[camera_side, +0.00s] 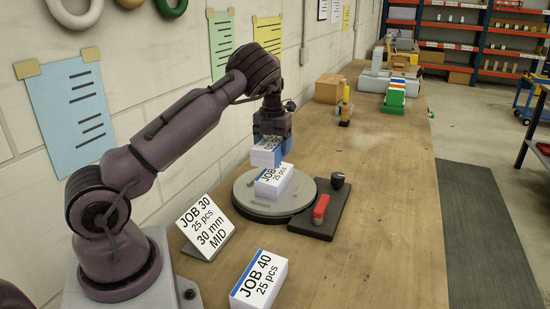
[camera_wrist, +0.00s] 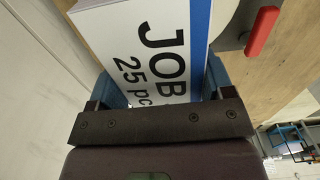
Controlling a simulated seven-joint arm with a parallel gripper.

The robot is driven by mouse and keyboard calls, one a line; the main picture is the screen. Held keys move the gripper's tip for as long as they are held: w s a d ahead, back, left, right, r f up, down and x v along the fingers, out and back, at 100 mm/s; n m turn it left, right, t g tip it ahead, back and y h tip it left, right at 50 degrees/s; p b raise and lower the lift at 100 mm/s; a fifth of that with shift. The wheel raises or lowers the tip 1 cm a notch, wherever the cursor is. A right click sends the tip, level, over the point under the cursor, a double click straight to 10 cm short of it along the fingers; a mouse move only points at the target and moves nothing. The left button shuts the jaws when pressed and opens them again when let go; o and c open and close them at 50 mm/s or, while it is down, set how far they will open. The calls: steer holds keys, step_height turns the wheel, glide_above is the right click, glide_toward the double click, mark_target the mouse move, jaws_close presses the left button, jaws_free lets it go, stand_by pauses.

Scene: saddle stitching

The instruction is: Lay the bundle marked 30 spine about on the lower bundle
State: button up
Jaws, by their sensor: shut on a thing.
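My gripper (camera_side: 270,143) is shut on a white bundle (camera_side: 263,157) with a blue stripe. In the wrist view the held bundle (camera_wrist: 150,45) lies between the two blue fingers and reads "JOB" and "25 pc"; its number is out of sight. The stripe runs along its right side there. The lower bundle (camera_side: 274,184), white and marked "25 pcs", lies on a round grey turntable (camera_side: 247,205); its job line is partly covered. The held bundle is directly above it, slightly to the left and back. I cannot tell whether the two touch.
A red handle (camera_side: 321,207) and a dark knob (camera_side: 337,180) stand on the dark base right of the turntable. A card (camera_side: 206,226) reads "JOB 30, 25 pcs, 30 mm, MID". A JOB 40 bundle (camera_side: 259,283) lies in front. The bench right of the base is clear.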

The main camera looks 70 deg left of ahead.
steer(key=shift+w+a+f, duration=0.45)
steer(key=shift+w+f, duration=0.05)
steer(key=shift+f, duration=0.25)
steer(key=shift+w+f, duration=0.1)
steer(key=shift+f, duration=1.5)
steer(key=shift+f, duration=0.2)
